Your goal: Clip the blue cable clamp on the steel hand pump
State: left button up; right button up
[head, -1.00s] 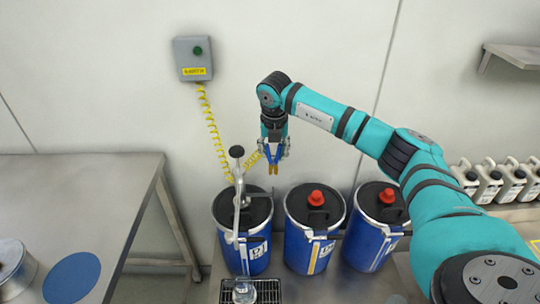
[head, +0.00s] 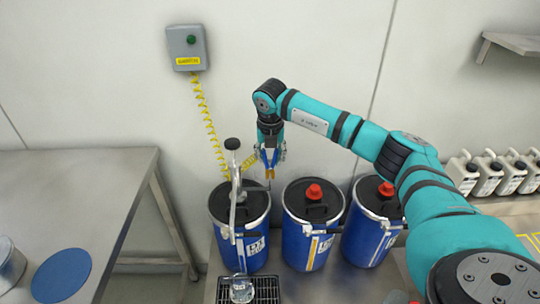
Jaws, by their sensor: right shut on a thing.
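The steel hand pump (head: 234,195) stands upright on the left blue drum (head: 241,252), with a dark knob on top and a spout at the front. My right gripper (head: 269,170) is shut on the blue cable clamp (head: 269,158), which has orange tips pointing down. It holds the clamp above the rear right of the left drum, to the right of the pump. A yellow coiled cable (head: 209,125) hangs from a grey wall box (head: 187,48) and runs to the clamp. My left gripper is not in view.
Two more blue drums with red caps, a middle one (head: 297,246) and a right one (head: 362,243), stand close by. A glass beaker (head: 242,289) is on a black grate (head: 266,291) below the spout. A steel table (head: 85,190) is at left; several white jugs (head: 488,172) stand at right.

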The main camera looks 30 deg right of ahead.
aim_at(270, 166)
jog(key=shift+f, duration=0.3)
jog(key=shift+f+b, duration=1)
jog(key=shift+f, duration=0.25)
jog(key=shift+f+b, duration=0.35)
jog(key=shift+f, duration=0.3)
dwell(1.5)
jog(key=o, duration=1)
jog(key=shift+o, duration=0.2)
jog(key=shift+r, duration=0.1)
notch_tip(270, 166, up, 12)
jog(key=s+a, duration=0.1)
jog(key=s, duration=0.1)
jog(key=shift+a+f, duration=0.15)
jog(key=shift+f, duration=0.05)
